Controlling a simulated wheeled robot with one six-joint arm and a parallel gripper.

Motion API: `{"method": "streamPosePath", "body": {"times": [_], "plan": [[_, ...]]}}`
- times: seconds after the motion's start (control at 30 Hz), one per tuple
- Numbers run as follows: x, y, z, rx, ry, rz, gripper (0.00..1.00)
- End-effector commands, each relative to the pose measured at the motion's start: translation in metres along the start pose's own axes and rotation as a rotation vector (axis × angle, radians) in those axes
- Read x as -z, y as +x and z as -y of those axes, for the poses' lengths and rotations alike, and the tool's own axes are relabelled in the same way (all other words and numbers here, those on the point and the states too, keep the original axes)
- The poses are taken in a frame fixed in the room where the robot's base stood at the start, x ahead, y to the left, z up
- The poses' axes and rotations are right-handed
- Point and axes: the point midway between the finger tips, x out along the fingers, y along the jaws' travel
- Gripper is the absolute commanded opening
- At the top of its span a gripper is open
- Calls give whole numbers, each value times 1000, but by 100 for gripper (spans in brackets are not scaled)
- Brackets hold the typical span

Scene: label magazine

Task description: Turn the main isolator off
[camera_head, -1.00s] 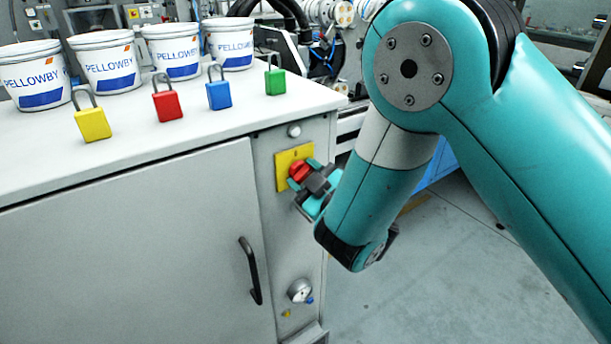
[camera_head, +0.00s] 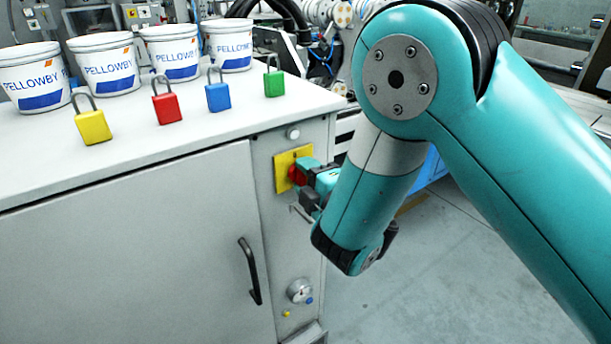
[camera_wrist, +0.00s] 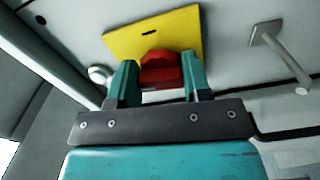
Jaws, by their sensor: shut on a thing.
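The main isolator is a red rotary knob (camera_head: 297,176) on a yellow plate (camera_head: 282,173), on the narrow grey side panel of the cabinet. In the wrist view the red knob (camera_wrist: 163,72) sits between the two teal fingers of my gripper (camera_wrist: 161,88), and the yellow plate (camera_wrist: 185,32) is behind it, with a small dark mark near its upper edge. My gripper (camera_head: 304,180) is shut on the knob. In the head view the gripper and wrist hide part of the knob, and its exact pointing angle is hard to read.
Yellow (camera_head: 92,124), red (camera_head: 167,104), blue (camera_head: 218,94) and green (camera_head: 274,80) padlocks stand on the cabinet top (camera_head: 130,150), before white tubs (camera_head: 104,64). A black door handle (camera_head: 250,270) and a round lock (camera_head: 300,291) are below. A metal rod (camera_wrist: 285,60) sticks out beside the plate.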

Motion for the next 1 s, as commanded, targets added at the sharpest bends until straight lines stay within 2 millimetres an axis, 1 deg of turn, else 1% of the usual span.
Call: {"method": "streamPosePath", "body": {"times": [0.1,0.3,0.83,0.87,0.9,0.93,0.97,1.0], "plan": [[-1,0,1,2,-56,4,21],[-1,0,0,2,-115,4,21],[-1,0,0,1,-138,4,21],[-1,0,-1,1,-138,4,49],[-1,0,-1,1,-137,4,58],[-1,0,-1,1,-137,4,65],[-1,0,-1,0,-137,3,70],[-1,0,-1,0,-136,3,70]]}}
